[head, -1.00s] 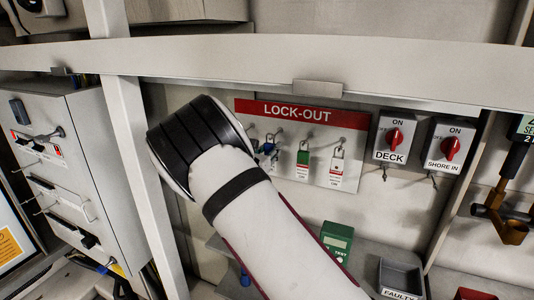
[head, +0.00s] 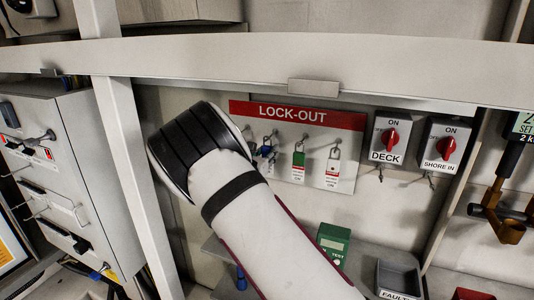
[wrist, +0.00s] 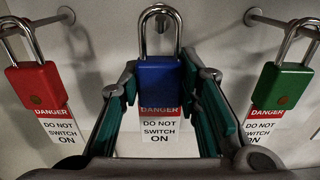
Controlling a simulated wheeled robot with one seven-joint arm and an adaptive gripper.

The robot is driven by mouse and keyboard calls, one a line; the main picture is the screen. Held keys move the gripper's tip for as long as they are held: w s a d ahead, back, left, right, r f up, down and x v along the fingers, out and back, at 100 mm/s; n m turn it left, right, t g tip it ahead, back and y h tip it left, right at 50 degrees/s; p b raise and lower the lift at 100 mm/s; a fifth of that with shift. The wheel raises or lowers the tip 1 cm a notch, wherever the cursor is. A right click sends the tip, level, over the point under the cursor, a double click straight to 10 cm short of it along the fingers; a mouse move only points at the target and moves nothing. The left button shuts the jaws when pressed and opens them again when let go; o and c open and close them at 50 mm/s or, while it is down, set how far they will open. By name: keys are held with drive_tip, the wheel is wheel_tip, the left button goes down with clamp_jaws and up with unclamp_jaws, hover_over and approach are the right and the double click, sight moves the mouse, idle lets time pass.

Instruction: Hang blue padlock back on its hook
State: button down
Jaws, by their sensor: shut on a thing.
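The blue padlock (wrist: 160,82) hangs upright between the fingers of my gripper (wrist: 166,90), which is shut on its body. Its steel shackle (wrist: 143,35) points up, with a "DANGER DO NOT SWITCH ON" tag (wrist: 160,128) below. The round end of a hook (wrist: 161,22) shows within the shackle's outline. I cannot tell whether the shackle is around the hook or in front of it. In the head view, a small part of the blue padlock (head: 266,150) shows at the lock-out board (head: 315,116); my arm hides most of the gripper.
A red padlock (wrist: 38,88) hangs on a hook to the left and a green padlock (wrist: 281,86) on one to the right, both close to my fingers. A green tester (head: 333,238) and grey bin (head: 398,278) are below.

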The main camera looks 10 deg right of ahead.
drive_tip(key=c, duration=1.1)
unclamp_jaws()
